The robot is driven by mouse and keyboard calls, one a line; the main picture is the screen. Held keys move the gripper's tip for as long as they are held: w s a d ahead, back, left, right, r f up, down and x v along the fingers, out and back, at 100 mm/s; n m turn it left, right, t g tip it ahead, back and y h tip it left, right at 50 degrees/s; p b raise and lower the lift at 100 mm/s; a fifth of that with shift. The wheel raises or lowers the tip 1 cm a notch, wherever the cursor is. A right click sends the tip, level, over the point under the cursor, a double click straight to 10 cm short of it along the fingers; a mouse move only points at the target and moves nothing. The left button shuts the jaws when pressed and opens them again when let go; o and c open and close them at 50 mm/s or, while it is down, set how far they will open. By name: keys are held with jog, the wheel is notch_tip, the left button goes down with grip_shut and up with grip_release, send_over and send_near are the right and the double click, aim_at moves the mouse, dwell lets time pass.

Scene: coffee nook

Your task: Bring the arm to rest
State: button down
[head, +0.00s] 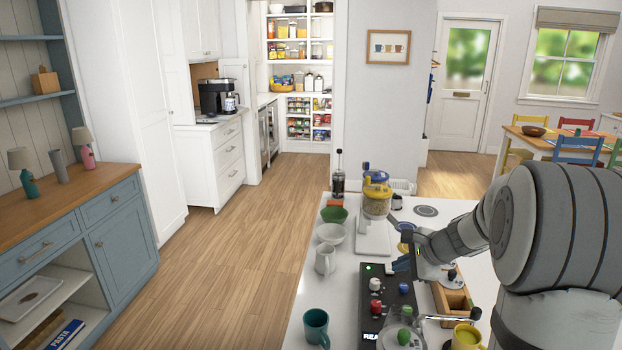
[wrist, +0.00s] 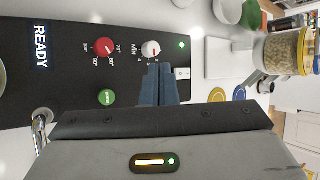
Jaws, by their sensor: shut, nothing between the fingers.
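My gripper (head: 400,263) is over the far end of the black espresso machine (head: 371,325) on the white counter. In the wrist view its two blue-grey fingers (wrist: 158,84) are together with nothing between them. Their tips are near a small white switch (wrist: 182,73) on the machine's panel; I cannot tell whether they touch it. The panel also has a red knob (wrist: 105,47), a white knob (wrist: 151,49), a green button (wrist: 107,97), a lit green lamp (wrist: 182,45) and a READY display (wrist: 41,46). My arm reaches in from the right.
A grinder with a bean jar (head: 376,200) stands just beyond the machine. A white jug (head: 325,259), bowls (head: 331,233) and a teal mug (head: 316,327) are on its left. A wooden box (head: 452,300) and a yellow mug (head: 467,337) are on the right.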

jog(key=s+a+r+n+g+h, duration=0.1)
jog(key=s+a+r+n+g, duration=0.1)
jog(key=s+a+n, duration=0.45)
jog(key=s+a+r+n+g+h, duration=0.1)
jog(key=s+a+r+n, duration=0.2)
jog(key=s, duration=0.6)
jog(key=s+f+n+h, duration=0.2)
jog(key=s+n, duration=0.6)
jog(key=s, duration=0.5)
jog(key=shift+a+g+h, duration=0.15)
jog(key=shift+g+h, duration=0.15)
jog(key=shift+h, duration=0.1)
jog(key=shift+n, duration=0.25)
dwell(0.7)
